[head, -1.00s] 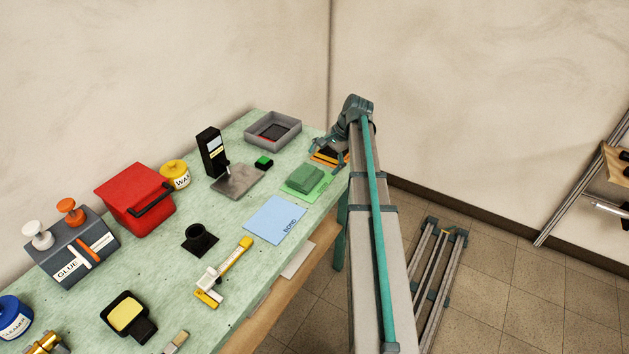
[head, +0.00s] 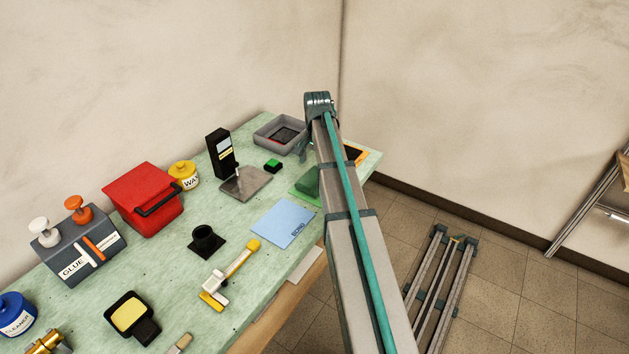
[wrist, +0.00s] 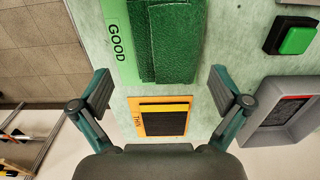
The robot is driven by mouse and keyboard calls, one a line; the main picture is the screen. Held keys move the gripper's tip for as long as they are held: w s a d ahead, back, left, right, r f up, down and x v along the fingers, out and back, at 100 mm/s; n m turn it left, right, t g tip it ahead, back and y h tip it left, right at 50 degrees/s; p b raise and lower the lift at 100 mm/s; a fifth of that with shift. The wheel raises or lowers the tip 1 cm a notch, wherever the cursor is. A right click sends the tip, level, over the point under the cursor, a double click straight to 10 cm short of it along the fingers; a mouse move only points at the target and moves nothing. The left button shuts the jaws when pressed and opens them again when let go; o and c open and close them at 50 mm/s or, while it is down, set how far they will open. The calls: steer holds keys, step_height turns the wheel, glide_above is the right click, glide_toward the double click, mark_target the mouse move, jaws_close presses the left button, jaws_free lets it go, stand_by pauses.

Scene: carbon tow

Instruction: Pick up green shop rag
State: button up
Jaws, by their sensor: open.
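The green shop rag (head: 307,182) is a folded dark green cloth lying on a light green card (head: 297,194) on the bench. My arm hides its right part in the head view. In the wrist view the rag (wrist: 178,42) is at top centre, with the card marked GOOD (wrist: 116,40) along its left side. My gripper (wrist: 160,92) is open and empty, its fingers wide apart. The rag lies ahead of the fingertips, roughly in line with the gap between them. In the head view my arm mostly hides the gripper.
An orange card with a dark block (wrist: 165,118) lies near the rag, between my fingers in the wrist view. A grey tray (wrist: 285,125) and a green button box (wrist: 297,40) are to the right there. A blue card (head: 283,222) lies in front of the rag.

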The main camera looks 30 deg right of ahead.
mark_target(316, 178)
steer(key=shift+a+f+p, duration=0.2)
steer(key=shift+f+p, duration=0.7)
steer(key=shift+f, duration=1.7)
steer(key=c, duration=1.2)
